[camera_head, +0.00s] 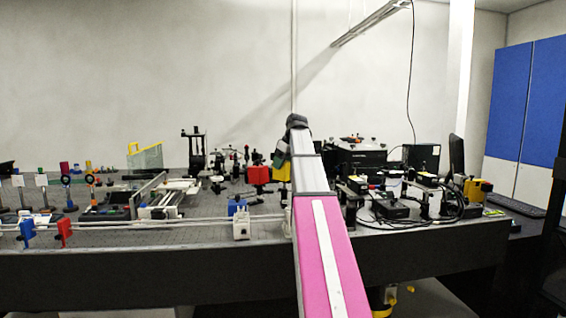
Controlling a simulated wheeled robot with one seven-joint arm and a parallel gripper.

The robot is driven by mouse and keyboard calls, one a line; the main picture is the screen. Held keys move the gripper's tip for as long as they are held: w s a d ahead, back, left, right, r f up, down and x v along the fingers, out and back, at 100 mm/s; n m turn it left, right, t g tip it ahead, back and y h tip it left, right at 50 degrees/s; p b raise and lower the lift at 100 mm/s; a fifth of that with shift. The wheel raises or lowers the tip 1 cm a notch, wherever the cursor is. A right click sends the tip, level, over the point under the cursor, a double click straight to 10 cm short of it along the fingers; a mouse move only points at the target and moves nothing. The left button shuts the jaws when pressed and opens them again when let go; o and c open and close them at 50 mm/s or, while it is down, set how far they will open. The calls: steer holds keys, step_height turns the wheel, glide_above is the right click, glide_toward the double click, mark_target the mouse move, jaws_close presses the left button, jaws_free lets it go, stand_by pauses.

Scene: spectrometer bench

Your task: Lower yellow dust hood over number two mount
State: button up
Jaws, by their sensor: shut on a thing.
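The yellow dust hood (283,174) is small in view, just left of my arm, above the middle of the bench. My gripper (283,156) is a small dark shape directly above it, partly covered by my arm, and is shut on the hood. Whether the hood's lower edge touches anything is too small to tell. Several small mounts and posts stand around this spot. No numbers can be read, so I cannot tell which is the number two mount; it may be hidden behind the hood or my arm.
A red block (257,174) stands close left of the hood. A white-and-blue device (240,218) is nearer the front edge. Black boxes (361,155) and cabled optics (392,209) crowd the right. The dark bench (150,237) has some bare surface at front left.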

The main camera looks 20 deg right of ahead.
steer(key=shift+f, duration=1.5)
stand_by(0.3)
steer(key=o, duration=1)
steer(key=v, duration=0.9)
steer(key=shift+r, duration=0.2)
steer(key=shift+s+d+r, duration=0.15)
steer(key=shift+s+r, duration=0.1)
steer(key=shift+r, duration=0.4)
